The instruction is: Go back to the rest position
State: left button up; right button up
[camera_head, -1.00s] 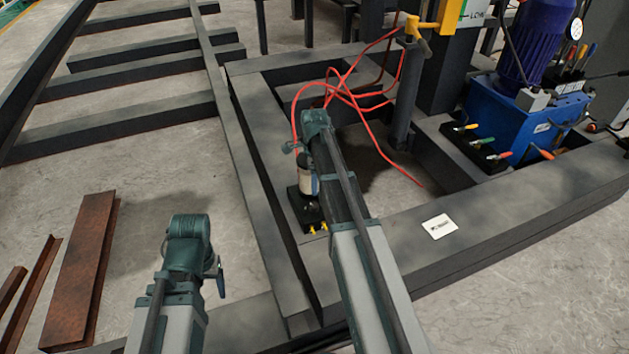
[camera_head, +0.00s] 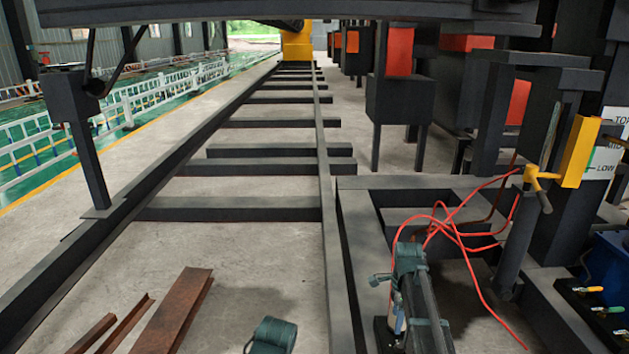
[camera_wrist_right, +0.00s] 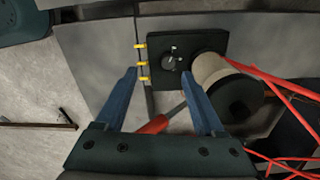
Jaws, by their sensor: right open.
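My right arm (camera_head: 418,290) reaches in from the bottom right of the head view, above the dark steel frame. In the right wrist view my right gripper (camera_wrist_right: 160,90) shows two blue fingers spread apart with nothing between them. Beyond the fingers is a black box (camera_wrist_right: 172,58) with a round knob and yellow pins along its left side. A pale cylinder with a dark end (camera_wrist_right: 228,85) stands beside the box. Only a teal part of my left arm (camera_head: 273,335) shows at the bottom of the head view; its gripper fingers are not visible.
Red hoses (camera_head: 450,225) loop over the frame next to my right arm. A yellow valve handle (camera_head: 540,180) stands to the right. Rusty steel pieces (camera_head: 178,310) lie on the floor at left. Long dark rails (camera_head: 130,225) run away from me.

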jog(key=s+a+n+h, duration=0.1)
jog(key=s+a+n, duration=2.1)
jog(key=n, duration=0.2)
notch_tip(320, 180, up, 34)
jog(key=p, duration=3.3)
jog(key=shift+w+a+f+p, duration=0.15)
jog(key=shift+a+p, duration=0.15)
